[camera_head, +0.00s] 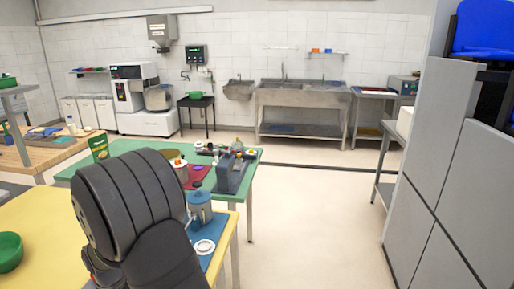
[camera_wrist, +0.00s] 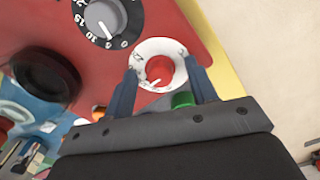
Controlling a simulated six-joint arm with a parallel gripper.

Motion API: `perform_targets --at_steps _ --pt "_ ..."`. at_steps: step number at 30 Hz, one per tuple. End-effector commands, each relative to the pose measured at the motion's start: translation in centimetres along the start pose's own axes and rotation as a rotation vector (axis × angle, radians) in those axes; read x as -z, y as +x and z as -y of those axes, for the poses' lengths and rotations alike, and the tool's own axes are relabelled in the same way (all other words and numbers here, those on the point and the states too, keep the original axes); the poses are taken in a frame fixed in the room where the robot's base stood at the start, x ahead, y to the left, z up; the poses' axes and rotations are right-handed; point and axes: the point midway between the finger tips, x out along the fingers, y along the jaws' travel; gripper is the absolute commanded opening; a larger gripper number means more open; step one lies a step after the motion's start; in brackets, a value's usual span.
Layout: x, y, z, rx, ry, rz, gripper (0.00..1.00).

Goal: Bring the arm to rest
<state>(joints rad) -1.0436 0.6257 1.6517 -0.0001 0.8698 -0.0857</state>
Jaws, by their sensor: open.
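My gripper (camera_wrist: 161,66) shows in the wrist view with its two dark blue fingers apart. A red knob (camera_wrist: 160,70) on a white round dial plate (camera_wrist: 148,47) lies between and beyond the fingertips. I cannot tell whether the fingers touch it, but they are not closed on it. In the head view my dark grey arm fills the lower left, bent over the yellow table (camera_head: 32,212). My gripper is not visible in that view.
In the wrist view, a red panel (camera_wrist: 195,25) carries a grey dial (camera_wrist: 103,18). A black round part (camera_wrist: 47,75) lies left, and a green button (camera_wrist: 182,100) close by the gripper. In the head view, a green table (camera_head: 247,156) stands beyond; floor (camera_head: 310,215) is clear right.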

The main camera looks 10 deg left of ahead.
Motion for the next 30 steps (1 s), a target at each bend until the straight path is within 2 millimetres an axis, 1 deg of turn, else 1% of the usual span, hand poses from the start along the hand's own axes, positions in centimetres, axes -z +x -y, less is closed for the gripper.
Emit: perform_targets --at_steps 2,30 --pt "0.16 -0.35 -0.01 -0.001 -0.064 -0.006 0.52" --pt "0.15 -0.41 -0.01 -0.003 -0.824 -0.005 0.52"
